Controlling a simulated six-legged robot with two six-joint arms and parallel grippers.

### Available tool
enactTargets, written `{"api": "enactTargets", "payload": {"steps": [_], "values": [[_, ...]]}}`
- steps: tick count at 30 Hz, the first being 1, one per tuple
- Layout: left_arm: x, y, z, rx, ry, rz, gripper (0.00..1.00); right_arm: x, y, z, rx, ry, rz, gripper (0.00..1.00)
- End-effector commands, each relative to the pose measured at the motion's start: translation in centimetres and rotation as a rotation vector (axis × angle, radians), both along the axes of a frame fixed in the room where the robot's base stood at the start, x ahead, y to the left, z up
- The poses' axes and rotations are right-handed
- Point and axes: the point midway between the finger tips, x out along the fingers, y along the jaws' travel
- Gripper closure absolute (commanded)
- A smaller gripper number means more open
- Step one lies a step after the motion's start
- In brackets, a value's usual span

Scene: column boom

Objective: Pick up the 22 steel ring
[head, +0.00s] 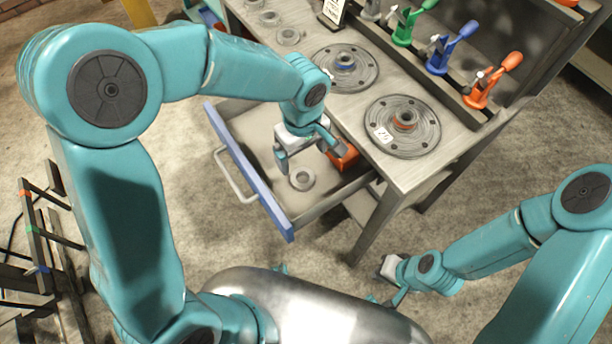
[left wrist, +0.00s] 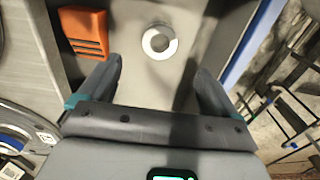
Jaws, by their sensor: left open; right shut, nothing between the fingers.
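A steel ring (head: 302,178) lies flat on the floor of the open drawer; I cannot read a number on it. It also shows in the left wrist view (left wrist: 159,42), ahead of the fingers and roughly between them. My left gripper (head: 312,158) is open and empty over the drawer, above the ring and apart from it. Its two dark fingers (left wrist: 158,85) are spread in the left wrist view. My right gripper (head: 388,283) is shut and empty, low at the front, away from the workbench.
The drawer (head: 250,170) has a blue front and stands pulled out. An orange block (head: 343,155) lies in it near the ring. The workbench (head: 400,170) carries round plates, one marked 24 (head: 403,128). Colored toggle clamps (head: 490,82) line its back. A dark rack (head: 40,240) stands left.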

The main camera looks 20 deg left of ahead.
Motion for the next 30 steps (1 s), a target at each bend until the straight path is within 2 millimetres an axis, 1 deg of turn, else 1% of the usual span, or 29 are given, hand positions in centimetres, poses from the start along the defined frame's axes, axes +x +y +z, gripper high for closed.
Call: {"api": "enactTargets", "payload": {"steps": [1, 4, 6, 11, 17, 19, 23, 29, 30], "values": [[-0.1, 0.1, -1.4, 0.003, 0.005, -0.001, 0.08, 0.0, 0.0, -0.1, 0.0, 0.0, 0.0, 1.0], [-0.1, 0.1, -3.2, 0.002, 0.004, -0.001, 0.08, 0.0, 0.0, -0.2, 0.0, 0.0, 0.0, 1.0], [-0.1, 0.1, -4.1, 0.0, 0.002, 0.0, 0.08, 0.0, 0.0, -0.2, 0.0, 0.0, 0.0, 1.0], [0.1, 0.0, -5.2, 0.001, 0.001, 0.0, 0.08, 0.0, 0.0, -0.2, 0.0, 0.0, 0.0, 1.0], [0.4, -0.2, -8.2, 0.001, 0.004, -0.001, 0.08, 0.0, 0.0, 0.2, 0.0, 0.0, 0.0, 1.0], [0.5, -0.2, -9.3, 0.0, 0.002, 0.0, 0.08, 0.0, 0.0, 0.1, 0.0, 0.0, 0.0, 1.0], [0.6, -0.3, -10.1, -0.001, -0.001, 0.001, 0.08, 0.0, 0.0, 0.1, 0.0, 0.0, 0.0, 1.0], [0.6, -0.3, -10.1, 0.0, -0.001, 0.0, 0.08, 0.0, 0.0, 0.1, 0.0, 0.0, 0.0, 1.0], [0.6, -0.3, -10.1, 0.0, -0.001, 0.0, 0.21, 0.0, 0.0, 0.1, 0.0, 0.0, 0.0, 1.0]]}}
